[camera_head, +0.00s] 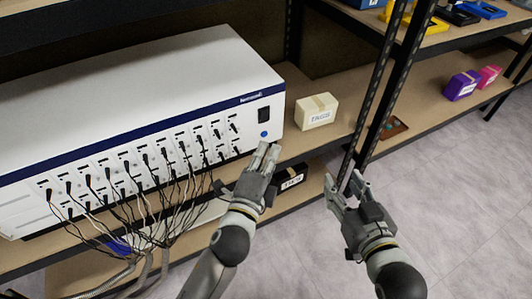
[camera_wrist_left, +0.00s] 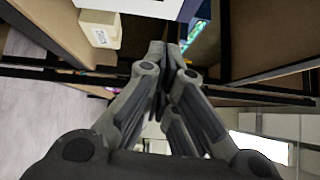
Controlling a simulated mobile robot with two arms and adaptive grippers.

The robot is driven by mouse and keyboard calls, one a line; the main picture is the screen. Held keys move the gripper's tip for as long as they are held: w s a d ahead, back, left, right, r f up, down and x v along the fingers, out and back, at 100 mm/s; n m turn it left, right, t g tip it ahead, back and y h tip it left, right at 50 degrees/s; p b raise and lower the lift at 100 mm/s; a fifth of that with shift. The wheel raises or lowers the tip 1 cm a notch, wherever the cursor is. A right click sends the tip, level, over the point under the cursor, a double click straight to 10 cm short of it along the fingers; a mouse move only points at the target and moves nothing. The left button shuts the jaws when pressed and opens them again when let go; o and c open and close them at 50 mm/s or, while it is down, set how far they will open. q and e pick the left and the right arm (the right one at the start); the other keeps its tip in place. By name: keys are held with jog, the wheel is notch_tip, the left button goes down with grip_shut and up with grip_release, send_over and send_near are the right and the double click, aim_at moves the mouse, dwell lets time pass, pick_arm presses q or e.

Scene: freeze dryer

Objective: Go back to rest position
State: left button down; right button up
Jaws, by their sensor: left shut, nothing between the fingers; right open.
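My left gripper (camera_head: 266,156) is shut and empty. In the head view it is just in front of the lower right corner of the white freeze dryer (camera_head: 130,85), close below its blue round button (camera_head: 264,134). In the left wrist view its fingers (camera_wrist_left: 163,52) meet at the tips. My right gripper (camera_head: 345,188) is open and empty, over the floor to the right of the shelf's front edge. I cannot tell whether the left fingertips touch the machine's front.
Several black cables (camera_head: 150,200) hang from the machine's front, left of my left gripper. A cream box (camera_head: 317,111) stands on the shelf right of the machine. A black rack post (camera_head: 375,100) rises behind my right gripper. Open floor (camera_head: 450,190) lies at the right.

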pick_arm(q)
jog(key=shift+s+a, duration=0.15)
jog(key=shift+s, duration=0.45)
pick_arm(e)
jog(key=shift+s+d+f+g, duration=0.1)
jog(key=shift+s+f+g, duration=0.05)
jog(key=shift+f+g, duration=0.2)
pick_arm(q)
jog(key=shift+a, duration=0.1)
